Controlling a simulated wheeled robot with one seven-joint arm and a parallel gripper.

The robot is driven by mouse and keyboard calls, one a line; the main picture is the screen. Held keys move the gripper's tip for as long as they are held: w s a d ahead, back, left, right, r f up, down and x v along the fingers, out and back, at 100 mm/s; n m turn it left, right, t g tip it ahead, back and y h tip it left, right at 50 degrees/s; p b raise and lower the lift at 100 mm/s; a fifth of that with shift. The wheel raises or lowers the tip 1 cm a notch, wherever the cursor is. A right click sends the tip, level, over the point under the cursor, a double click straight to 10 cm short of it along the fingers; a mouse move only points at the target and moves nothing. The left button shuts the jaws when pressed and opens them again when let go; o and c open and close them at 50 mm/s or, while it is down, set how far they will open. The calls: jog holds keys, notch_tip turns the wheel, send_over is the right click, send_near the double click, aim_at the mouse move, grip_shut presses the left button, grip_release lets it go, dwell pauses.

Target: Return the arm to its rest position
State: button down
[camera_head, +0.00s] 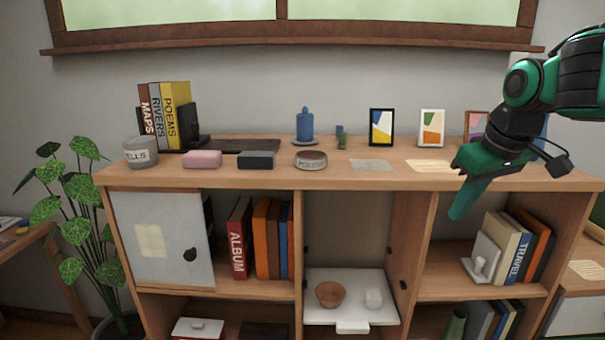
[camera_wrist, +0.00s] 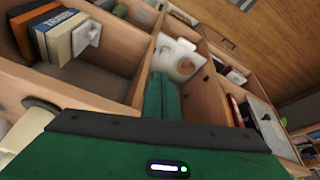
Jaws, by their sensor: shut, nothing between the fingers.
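My arm (camera_head: 520,105) comes in from the right edge of the head view, bent downward. My gripper (camera_head: 456,214) is shut and empty, its green fingers pointing down in front of the shelf unit's right part, just below the top board's front edge. In the wrist view the closed fingers (camera_wrist: 161,97) point toward the shelf compartments. I see no contact with the shelf, though the exact gap cannot be told.
A white tray (camera_head: 325,310) with a brown bowl (camera_head: 330,294) juts from the middle compartment. A bookend (camera_head: 481,262) and books stand right. A plant (camera_head: 85,225) stands left.

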jog(key=s+d+f+m+g, duration=0.2)
jog(key=s+d+f+m, duration=0.3)
jog(key=s+f, duration=0.3)
jog(key=s+d+f+m+g, duration=0.2)
jog(key=s+d+f+m, duration=0.3)
jog(key=s, duration=1.1)
notch_tip(320, 180, down, 4)
jog(key=shift+s+r+g+h, duration=0.15)
jog(key=shift+s+g+h, duration=0.1)
jog(key=shift+g+h, duration=0.05)
jog(key=shift+a, duration=0.1)
